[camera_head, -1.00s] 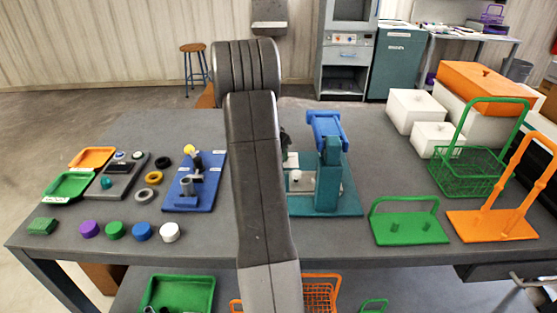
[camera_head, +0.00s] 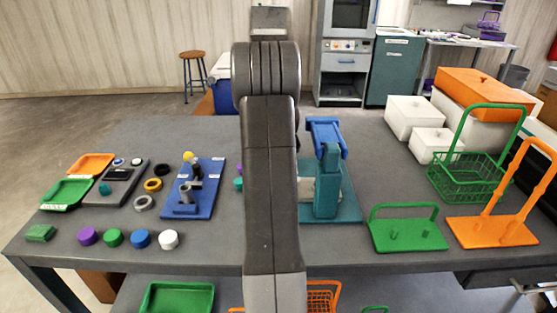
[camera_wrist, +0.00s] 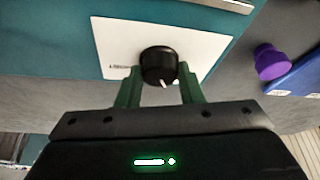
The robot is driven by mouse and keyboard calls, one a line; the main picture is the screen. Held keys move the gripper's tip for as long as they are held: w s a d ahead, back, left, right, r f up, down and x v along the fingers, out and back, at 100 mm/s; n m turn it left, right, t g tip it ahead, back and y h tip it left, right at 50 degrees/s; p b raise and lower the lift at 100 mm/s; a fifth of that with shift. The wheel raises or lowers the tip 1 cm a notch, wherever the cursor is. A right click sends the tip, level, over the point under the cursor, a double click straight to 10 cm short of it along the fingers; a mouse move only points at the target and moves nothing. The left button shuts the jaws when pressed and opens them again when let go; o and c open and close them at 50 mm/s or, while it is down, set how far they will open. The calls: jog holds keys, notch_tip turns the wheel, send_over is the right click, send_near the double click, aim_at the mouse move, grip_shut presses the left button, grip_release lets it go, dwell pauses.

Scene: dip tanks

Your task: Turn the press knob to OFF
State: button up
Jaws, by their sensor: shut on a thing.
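The teal press (camera_head: 328,180) with a blue top stands mid-table, just right of my arm in the head view. In the wrist view its black round knob (camera_wrist: 159,62) sits on a white plate (camera_wrist: 112,42) on the teal base. The knob's white pointer mark points down in the picture, toward my gripper. Small lettering on the plate, left of the knob, is too small to read. My gripper (camera_wrist: 159,78) has its two green fingers on either side of the knob, shut on it. In the head view my arm hides the gripper and the knob.
A blue board with fittings (camera_head: 193,187) stands left of my arm. A purple knob-like piece (camera_wrist: 271,62) is near the plate in the wrist view. A green rack (camera_head: 407,230) and an orange rack (camera_head: 492,229) stand right of the press. Several coloured caps line the front left.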

jog(key=shift+d+n+g+y+b, duration=0.15)
jog(key=shift+n+y+b, duration=0.3)
jog(key=shift+n, duration=0.65)
jog(key=shift+a+n+g+y+b, duration=0.15)
jog(key=shift+n+y+b, duration=0.3)
jog(key=shift+n, duration=0.65)
jog(key=shift+d, duration=0.1)
jog(key=o, duration=1)
